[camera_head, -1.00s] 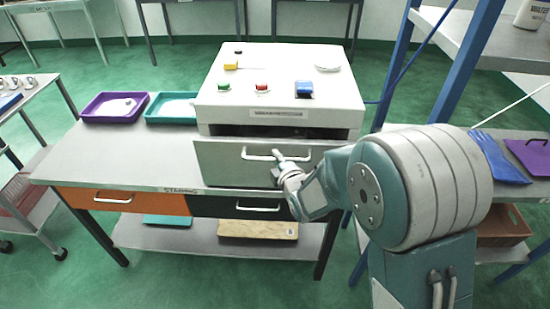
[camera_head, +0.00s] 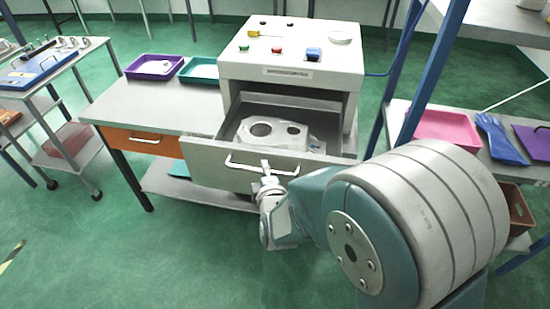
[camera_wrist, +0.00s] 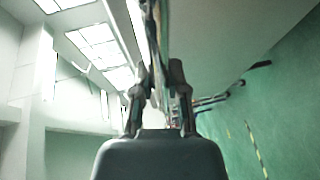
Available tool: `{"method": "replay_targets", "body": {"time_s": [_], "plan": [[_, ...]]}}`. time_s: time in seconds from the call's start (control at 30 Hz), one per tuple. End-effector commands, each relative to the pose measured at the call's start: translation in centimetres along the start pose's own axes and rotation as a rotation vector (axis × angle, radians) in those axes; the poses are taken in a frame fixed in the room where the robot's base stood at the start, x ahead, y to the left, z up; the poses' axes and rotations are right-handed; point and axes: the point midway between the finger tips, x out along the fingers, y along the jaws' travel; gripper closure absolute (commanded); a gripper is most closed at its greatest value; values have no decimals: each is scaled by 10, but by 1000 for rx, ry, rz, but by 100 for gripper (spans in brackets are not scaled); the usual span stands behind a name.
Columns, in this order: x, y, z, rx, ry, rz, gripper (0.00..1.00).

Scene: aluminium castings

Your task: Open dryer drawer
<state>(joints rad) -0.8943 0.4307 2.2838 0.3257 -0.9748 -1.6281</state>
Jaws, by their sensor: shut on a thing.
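The dryer (camera_head: 290,55) is a white box on the grey bench. Its grey drawer (camera_head: 205,165) is pulled well out of the front. A pale metal casting (camera_head: 300,139) with round holes lies inside the drawer. My gripper (camera_head: 266,172) is at the drawer's front and shut on the silver bar handle (camera_head: 240,166), near its middle. In the wrist view my gripper (camera_wrist: 158,85) has its two fingers on either side of the handle and drawer front edge. The exact contact is hard to see there.
A purple tray (camera_head: 153,67) and a teal tray (camera_head: 200,70) stand on the bench left of the dryer. An orange drawer (camera_head: 145,140) is below, shut. A blue shelf post (camera_head: 403,80), pink tray (camera_head: 447,126) and blue gloves (camera_head: 500,138) are at right. Green floor is free at front left.

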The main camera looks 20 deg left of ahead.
Motion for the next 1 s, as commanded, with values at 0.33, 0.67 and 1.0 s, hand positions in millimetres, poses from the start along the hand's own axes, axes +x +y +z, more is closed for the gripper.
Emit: {"method": "replay_targets", "body": {"time_s": [0.33, 0.67, 1.0], "plan": [[-28, -10, -17, -9, 20, -12, 100], [-29, -10, -19, -9, 22, -11, 100], [-30, -8, -17, -5, 19, -6, 46]]}}
